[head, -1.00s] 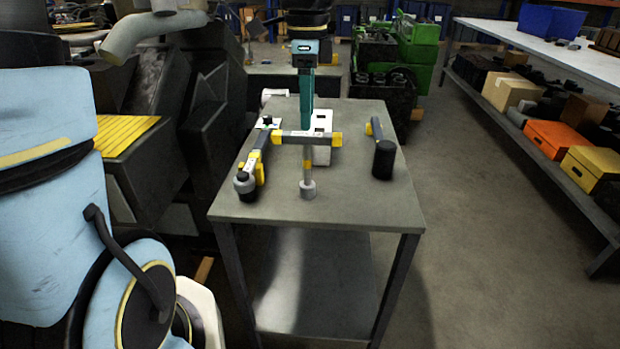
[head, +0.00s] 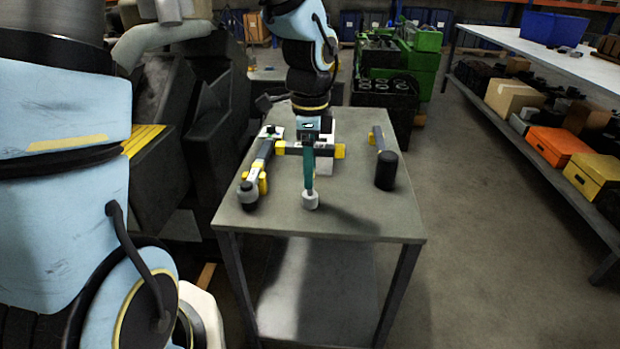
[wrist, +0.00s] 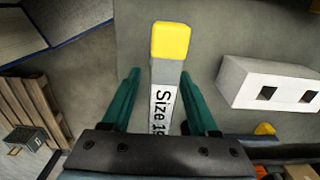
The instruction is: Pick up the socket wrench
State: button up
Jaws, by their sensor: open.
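The socket wrench looks like the T-shaped tool with a grey crossbar (head: 326,150), yellow ends and a round grey socket (head: 310,201), lying on the table. My gripper (head: 309,187) points down over it and hides most of its shaft in the head view. In the wrist view a grey bar with a yellow end (wrist: 171,42) and a "Size 1…" label runs between the green fingers of my gripper (wrist: 160,76). The fingers are open, one on each side of the bar. I cannot tell whether they touch it.
The table (head: 350,221) also bears a long yellow-and-black tool (head: 262,160) at left, a black-headed mallet (head: 386,171) at right, and a white block with square holes (wrist: 275,86) close to the wrench. The table's front middle is clear.

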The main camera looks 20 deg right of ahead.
jog(key=shift+c, duration=0.2)
grip_shut()
dwell(1.1)
